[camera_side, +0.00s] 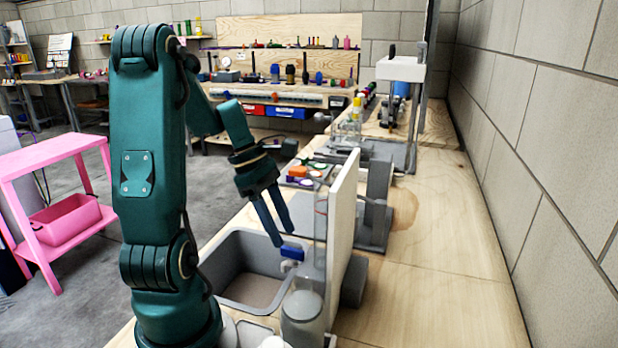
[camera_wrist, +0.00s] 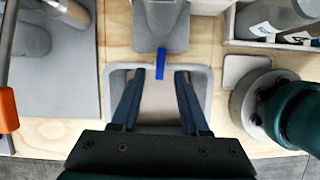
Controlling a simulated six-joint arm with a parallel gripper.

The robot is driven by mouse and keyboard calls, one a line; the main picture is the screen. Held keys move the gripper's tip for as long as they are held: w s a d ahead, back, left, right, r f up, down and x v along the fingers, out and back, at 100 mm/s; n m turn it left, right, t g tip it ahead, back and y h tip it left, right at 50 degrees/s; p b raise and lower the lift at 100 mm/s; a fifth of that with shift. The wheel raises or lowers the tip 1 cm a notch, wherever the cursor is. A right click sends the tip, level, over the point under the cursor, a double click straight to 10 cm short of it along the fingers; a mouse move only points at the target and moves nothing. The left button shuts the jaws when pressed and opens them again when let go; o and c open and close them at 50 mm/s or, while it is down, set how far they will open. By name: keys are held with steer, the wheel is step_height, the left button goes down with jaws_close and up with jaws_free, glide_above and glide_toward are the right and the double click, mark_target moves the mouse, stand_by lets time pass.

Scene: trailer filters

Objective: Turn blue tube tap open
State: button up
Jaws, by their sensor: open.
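The blue tube tap (camera_side: 292,252) sticks out from a clear upright tube (camera_side: 320,230) beside a white board, above the grey basin (camera_side: 222,262). In the wrist view the blue tap handle (camera_wrist: 160,63) points toward me, just beyond and between my fingertips. My gripper (camera_side: 283,238) is open, fingers angled down, with its tips just above and near the tap. The wrist view shows my gripper (camera_wrist: 158,76) with a wide gap between its two dark blue fingers and nothing held. I cannot tell whether the fingertips touch the tap.
The white upright board (camera_side: 342,225) stands right behind the tube. A clear jar (camera_side: 303,312) stands in front at the bench edge. A grey tray with coloured pieces (camera_side: 300,172) lies farther back. The bench right of the board is mostly clear.

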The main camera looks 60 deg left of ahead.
mark_target(289, 248)
steer(key=shift+x, duration=1.7)
jaws_close()
steer(key=shift+s+n, duration=0.1)
steer(key=shift+n, duration=0.4)
jaws_free()
